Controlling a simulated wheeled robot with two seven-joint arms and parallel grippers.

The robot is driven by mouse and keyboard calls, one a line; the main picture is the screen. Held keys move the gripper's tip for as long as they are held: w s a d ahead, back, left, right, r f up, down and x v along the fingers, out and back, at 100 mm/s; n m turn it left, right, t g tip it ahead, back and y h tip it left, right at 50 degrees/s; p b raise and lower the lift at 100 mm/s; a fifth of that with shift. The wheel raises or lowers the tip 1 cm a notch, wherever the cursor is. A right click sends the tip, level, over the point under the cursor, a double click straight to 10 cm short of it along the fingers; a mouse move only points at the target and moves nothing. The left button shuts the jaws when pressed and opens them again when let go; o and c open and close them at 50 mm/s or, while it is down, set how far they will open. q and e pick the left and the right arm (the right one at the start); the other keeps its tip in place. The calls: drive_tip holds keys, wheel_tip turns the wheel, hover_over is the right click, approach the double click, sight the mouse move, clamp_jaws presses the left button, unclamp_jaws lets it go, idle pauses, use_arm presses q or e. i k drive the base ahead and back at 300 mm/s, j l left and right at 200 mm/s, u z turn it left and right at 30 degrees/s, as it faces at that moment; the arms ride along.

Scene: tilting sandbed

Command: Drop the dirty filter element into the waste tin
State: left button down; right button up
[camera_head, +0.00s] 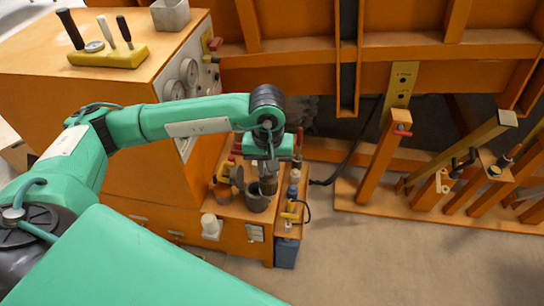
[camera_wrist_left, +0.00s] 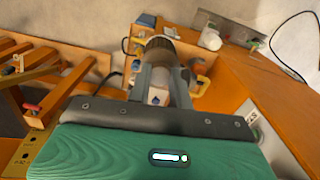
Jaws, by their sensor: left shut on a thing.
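My left gripper (camera_head: 268,172) points down over the small orange shelf beside the cabinet. It is shut on the dirty filter element (camera_head: 268,187), a small dull grey-brown piece mostly hidden by the fingers. The waste tin (camera_head: 257,203), a dark grey open cup, stands on the shelf just below and slightly left of the fingertips. In the left wrist view the two fingers (camera_wrist_left: 160,80) reach toward a dark round body; I cannot tell there where the element ends and the tin begins. My right gripper is not in view.
Yellow-handled tools and small bottles crowd the shelf around the tin. The orange cabinet with gauges (camera_head: 189,72) rises to the left. An orange frame with levers (camera_head: 465,160) is at the right. The floor in front is clear.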

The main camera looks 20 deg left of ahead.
sight(171, 25)
drive_tip(key=u, duration=1.4)
